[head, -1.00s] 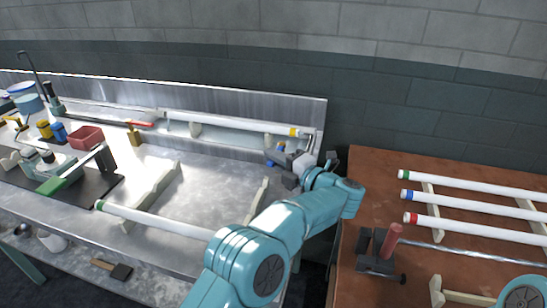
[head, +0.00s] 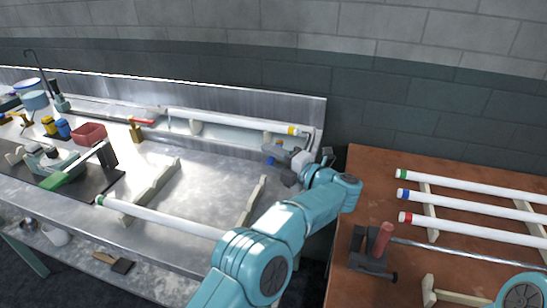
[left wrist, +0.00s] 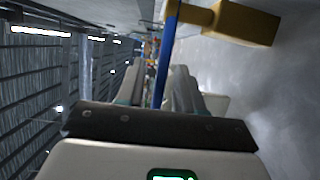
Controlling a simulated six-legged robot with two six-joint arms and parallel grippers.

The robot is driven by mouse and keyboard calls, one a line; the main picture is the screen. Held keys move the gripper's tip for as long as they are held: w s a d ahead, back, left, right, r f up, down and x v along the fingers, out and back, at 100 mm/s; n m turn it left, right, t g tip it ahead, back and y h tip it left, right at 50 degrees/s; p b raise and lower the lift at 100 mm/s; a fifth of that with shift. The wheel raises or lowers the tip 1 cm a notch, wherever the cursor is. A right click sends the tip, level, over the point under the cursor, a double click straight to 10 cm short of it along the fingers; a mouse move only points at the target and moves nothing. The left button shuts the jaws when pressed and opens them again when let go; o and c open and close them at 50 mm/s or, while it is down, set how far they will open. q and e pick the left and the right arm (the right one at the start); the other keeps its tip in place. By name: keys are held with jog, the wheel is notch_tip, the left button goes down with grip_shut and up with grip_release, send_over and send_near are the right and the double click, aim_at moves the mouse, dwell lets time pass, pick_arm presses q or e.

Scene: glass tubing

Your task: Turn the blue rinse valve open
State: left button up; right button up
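The blue rinse valve lever (left wrist: 163,60) is a thin blue bar in the left wrist view, running from its brass body (left wrist: 245,22) down between my fingers. In the head view only a small blue bit of the valve (head: 269,160) shows, at the right end of the sink; the rest is hidden by my gripper. My left gripper (head: 279,164) is at the valve, and its fingers (left wrist: 158,88) stand on either side of the lever with a gap visible. Whether a finger touches the lever I cannot tell. My right gripper is out of view.
A white tube with a yellow end (head: 235,122) lies along the back ledge. A brass valve with a red lever (head: 143,121) stands left of it. Another tube (head: 160,219) rests on cream racks in front. The brown table (head: 340,290) at right holds several tubes.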

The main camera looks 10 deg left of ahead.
aim_at(275, 159)
pick_arm(q)
jog(key=shift+d, duration=0.15)
jog(key=v, duration=0.6)
jog(key=shift+s+d+b, duration=0.2)
jog(key=shift+d+b, duration=0.1)
jog(key=shift+d, duration=0.1)
jog(key=shift+s+d, duration=0.15)
jog(key=shift+d, duration=0.05)
jog(key=shift+r, duration=0.1)
